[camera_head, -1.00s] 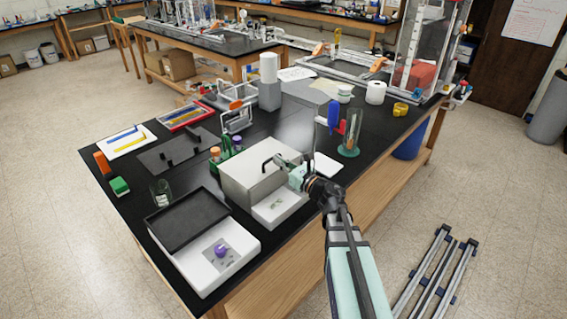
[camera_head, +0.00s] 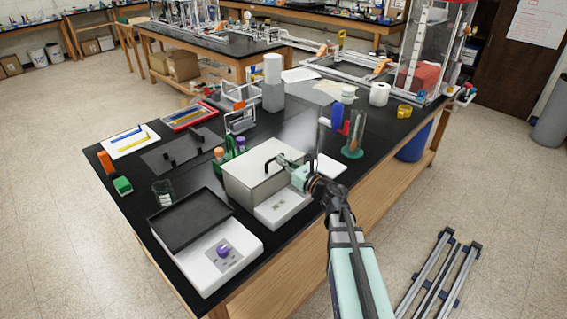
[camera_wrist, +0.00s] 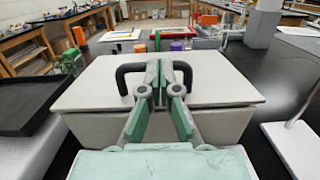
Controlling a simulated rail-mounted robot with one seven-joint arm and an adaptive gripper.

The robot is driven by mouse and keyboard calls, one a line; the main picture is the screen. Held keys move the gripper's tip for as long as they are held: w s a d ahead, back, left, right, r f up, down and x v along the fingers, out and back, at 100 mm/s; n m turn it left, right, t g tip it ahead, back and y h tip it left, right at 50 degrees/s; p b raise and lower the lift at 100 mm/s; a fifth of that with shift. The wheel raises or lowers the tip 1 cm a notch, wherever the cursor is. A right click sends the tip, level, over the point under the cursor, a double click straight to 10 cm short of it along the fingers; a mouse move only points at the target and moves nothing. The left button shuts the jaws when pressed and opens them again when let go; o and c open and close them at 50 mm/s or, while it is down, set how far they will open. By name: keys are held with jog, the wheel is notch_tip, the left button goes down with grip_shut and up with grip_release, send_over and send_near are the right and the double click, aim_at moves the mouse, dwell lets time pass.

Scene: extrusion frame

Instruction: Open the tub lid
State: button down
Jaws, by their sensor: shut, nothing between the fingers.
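The tub is a light grey box (camera_head: 250,196) on the black bench, with a flat lid (camera_head: 256,173) lying on it and a black arched handle (camera_head: 274,162) on top. In the wrist view the lid (camera_wrist: 220,80) lies flat and the handle (camera_wrist: 128,73) stands across its middle, partly hidden by my fingers. I cannot tell whether the fingers touch the handle.
A hotplate-like device (camera_head: 220,262) with a purple knob stands at the left. Bottles (camera_head: 219,154) stand behind the tub. A glass cylinder (camera_head: 353,140) on a green base stands to the right, near a white pad (camera_head: 330,168).

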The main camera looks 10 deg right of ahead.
jog(key=shift+w+a+r, duration=0.1)
jog(key=shift+w, duration=0.05)
jog(key=shift+w+a+r+b, duration=0.2)
jog(key=shift+r+b, duration=0.25)
jog(key=shift+r, duration=0.3)
jog(key=w+a+r+b, duration=0.2)
jog(key=w+a+r, duration=0.3)
jog(key=w+r, duration=0.3)
notch_tip(320, 180, up, 2)
jog(key=shift+w+a+r, duration=0.1)
jog(key=shift+w+a, duration=0.1)
jog(key=shift+w, duration=0.1)
jog(key=shift+s, duration=0.15)
dwell(0.6)
